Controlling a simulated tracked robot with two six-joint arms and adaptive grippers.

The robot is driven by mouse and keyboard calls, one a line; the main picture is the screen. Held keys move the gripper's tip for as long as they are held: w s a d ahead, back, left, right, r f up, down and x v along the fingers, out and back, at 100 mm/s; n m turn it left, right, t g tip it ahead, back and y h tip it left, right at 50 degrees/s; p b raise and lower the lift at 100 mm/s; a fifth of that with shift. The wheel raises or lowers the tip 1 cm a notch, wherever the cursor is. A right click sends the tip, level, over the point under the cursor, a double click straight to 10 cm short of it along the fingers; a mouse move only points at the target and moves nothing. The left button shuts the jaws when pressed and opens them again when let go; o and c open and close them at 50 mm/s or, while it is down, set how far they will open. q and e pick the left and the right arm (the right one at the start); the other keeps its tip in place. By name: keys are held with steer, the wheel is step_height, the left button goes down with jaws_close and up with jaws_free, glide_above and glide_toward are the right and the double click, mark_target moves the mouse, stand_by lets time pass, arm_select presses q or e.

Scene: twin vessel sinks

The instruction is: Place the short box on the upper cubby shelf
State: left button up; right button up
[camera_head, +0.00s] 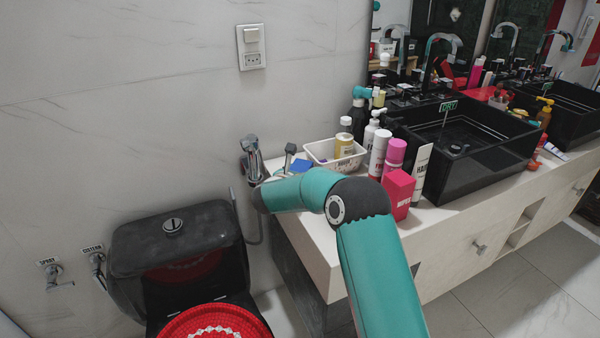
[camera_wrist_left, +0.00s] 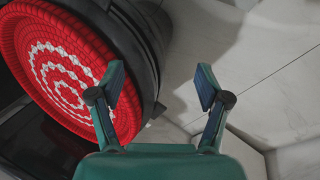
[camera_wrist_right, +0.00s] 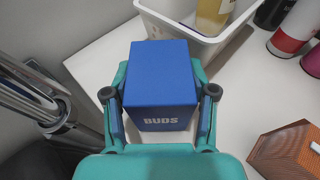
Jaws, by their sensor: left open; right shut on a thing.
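A short blue box marked "BUDS" (camera_wrist_right: 160,90) sits between the fingers of my right gripper (camera_wrist_right: 160,112), which is shut on it. In the head view a small part of the blue box (camera_head: 301,166) shows at the counter's left end, beside the white basket; my arm hides most of it. I cannot tell whether it touches the counter. The open cubby with its shelf (camera_head: 520,230) is in the cabinet front at the right, far from the box. My left gripper (camera_wrist_left: 160,95) is open and empty, near the toilet's red patterned lid (camera_wrist_left: 65,65).
The white basket (camera_head: 322,158) holds bottles. A red box (camera_head: 398,193), several bottles and a black vessel sink (camera_head: 470,150) crowd the counter. A brown textured item (camera_wrist_right: 288,150) lies right of the right gripper. A chrome sprayer (camera_head: 252,157) hangs at the wall. The floor before the cabinet is clear.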

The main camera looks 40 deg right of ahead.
steer(key=o, duration=1.2)
